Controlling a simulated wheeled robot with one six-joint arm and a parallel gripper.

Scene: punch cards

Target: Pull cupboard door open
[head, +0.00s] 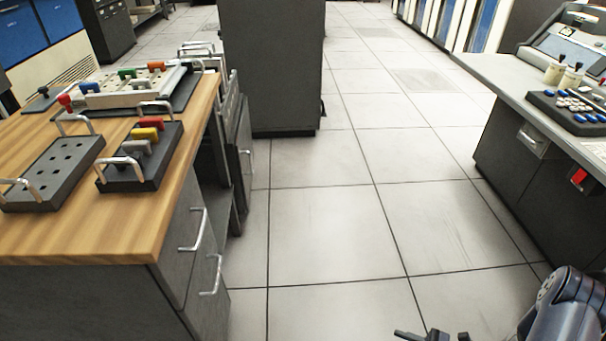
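A grey cabinet with a wooden top (120,235) stands at the left of the head view. Its side facing the aisle has an upper front with a bar handle (196,231) and a lower front with another bar handle (212,277). Both fronts look closed. Farther along is a dark, narrow panel (243,140) with a small handle; I cannot tell which front is the cupboard door. My gripper (436,337) shows only as dark fingertips at the bottom edge, apart from each other and well right of the handles. Nothing shows between them; the rest is cut off.
On the wooden top are dark racks with handles (55,170) and coloured-handled pieces (145,140). A tall dark cabinet (285,65) stands behind. A console desk (500,75) with a keypad (575,108) is at the right. The tiled floor (330,220) between is clear.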

